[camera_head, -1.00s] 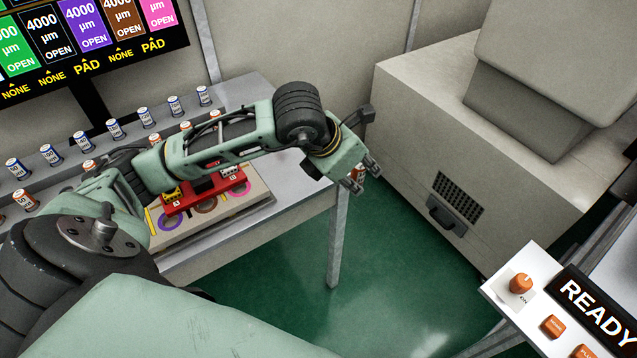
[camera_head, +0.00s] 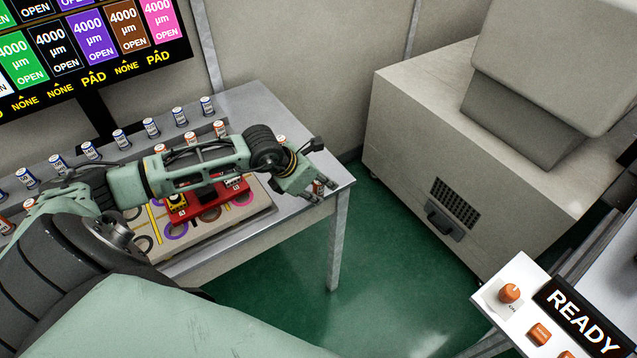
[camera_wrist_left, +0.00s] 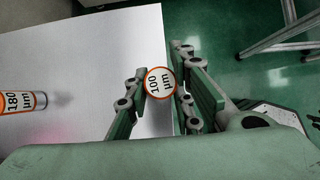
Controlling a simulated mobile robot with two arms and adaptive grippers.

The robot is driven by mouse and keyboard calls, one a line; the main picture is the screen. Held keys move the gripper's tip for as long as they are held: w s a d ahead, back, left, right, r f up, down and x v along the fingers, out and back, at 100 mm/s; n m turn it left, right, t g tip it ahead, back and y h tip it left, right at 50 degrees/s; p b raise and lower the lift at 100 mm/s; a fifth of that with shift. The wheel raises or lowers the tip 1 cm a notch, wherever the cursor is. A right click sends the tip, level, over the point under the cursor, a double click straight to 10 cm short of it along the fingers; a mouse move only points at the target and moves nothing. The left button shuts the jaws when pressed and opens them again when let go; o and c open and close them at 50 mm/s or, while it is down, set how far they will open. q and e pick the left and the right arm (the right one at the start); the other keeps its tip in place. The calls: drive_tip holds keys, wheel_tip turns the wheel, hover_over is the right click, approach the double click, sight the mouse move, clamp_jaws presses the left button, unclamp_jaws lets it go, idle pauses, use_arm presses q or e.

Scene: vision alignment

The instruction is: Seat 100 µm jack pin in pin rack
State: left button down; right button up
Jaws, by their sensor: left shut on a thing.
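My left gripper (camera_head: 322,188) is near the right front corner of the grey table in the head view. In the left wrist view, the left gripper (camera_wrist_left: 160,95) is shut on the 100 µm jack pin (camera_wrist_left: 160,83), whose round white top with an orange rim faces the camera. A 180 µm pin (camera_wrist_left: 20,102) stands apart on the table to the left in that view. Pins with blue or orange bands, such as a blue one (camera_head: 180,116), stand in rows along the table's back. I cannot tell which part is the pin rack. The right gripper is not in view.
A red fixture (camera_head: 205,199) sits on a board with coloured rings (camera_head: 255,210) under my left arm. A large beige machine (camera_head: 440,140) stands to the right. A panel reading READY (camera_head: 580,318) is at lower right. Green floor is open between them.

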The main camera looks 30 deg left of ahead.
use_arm(q)
drive_tip(key=shift+f, duration=0.1)
drive_tip(key=c, duration=1.5)
unclamp_jaws()
